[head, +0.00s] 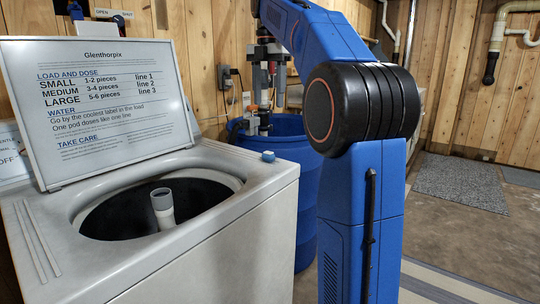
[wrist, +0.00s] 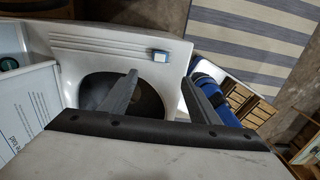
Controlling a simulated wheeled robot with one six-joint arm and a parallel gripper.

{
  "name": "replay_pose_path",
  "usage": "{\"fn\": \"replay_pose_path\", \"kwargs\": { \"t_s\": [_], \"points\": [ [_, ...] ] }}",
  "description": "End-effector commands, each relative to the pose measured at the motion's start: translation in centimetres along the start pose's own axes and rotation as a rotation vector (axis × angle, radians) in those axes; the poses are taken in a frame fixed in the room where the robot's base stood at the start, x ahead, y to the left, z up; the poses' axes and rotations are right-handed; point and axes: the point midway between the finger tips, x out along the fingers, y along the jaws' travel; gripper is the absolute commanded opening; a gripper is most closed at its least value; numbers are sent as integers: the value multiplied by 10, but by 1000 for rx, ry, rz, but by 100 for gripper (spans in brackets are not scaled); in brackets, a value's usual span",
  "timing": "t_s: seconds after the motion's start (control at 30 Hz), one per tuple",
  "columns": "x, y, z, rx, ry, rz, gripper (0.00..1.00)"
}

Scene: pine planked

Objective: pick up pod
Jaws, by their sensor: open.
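A small blue pod (head: 268,156) with a pale underside sits on the top right edge of the white washer (head: 225,215). In the wrist view the pod (wrist: 161,56) lies on the washer's top (wrist: 110,42), beyond the open drum. My gripper (head: 258,130) hangs pointing down near the washer's far right corner, in front of the blue barrel. In the wrist view its two grey fingers (wrist: 160,76) are spread wide and empty. The pod shows between and beyond the fingertips, apart from them. The exact height of the fingers above the washer is hard to tell.
The washer's raised lid (head: 110,105) carries a dosing chart. Its round drum opening (head: 105,212) has a pale agitator (head: 162,207) in it. A blue barrel (head: 300,150) stands behind the washer's right side. A grey mat (head: 460,182) lies on the open floor at right.

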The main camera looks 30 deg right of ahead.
Motion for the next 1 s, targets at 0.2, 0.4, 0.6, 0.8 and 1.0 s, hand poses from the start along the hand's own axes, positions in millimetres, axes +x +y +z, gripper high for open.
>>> {"fn": "replay_pose_path", "kwargs": {
  "t_s": [0.2,0.4,0.6,0.8,1.0],
  "points": [
    [28,-1,0,-3,2,-3,56],
    [64,-1,0,-2,2,-3,56],
    [98,-1,-1,-2,1,-2,56],
    [118,0,0,-1,1,-2,56],
    [129,0,0,-1,2,-2,56]
  ]
}}
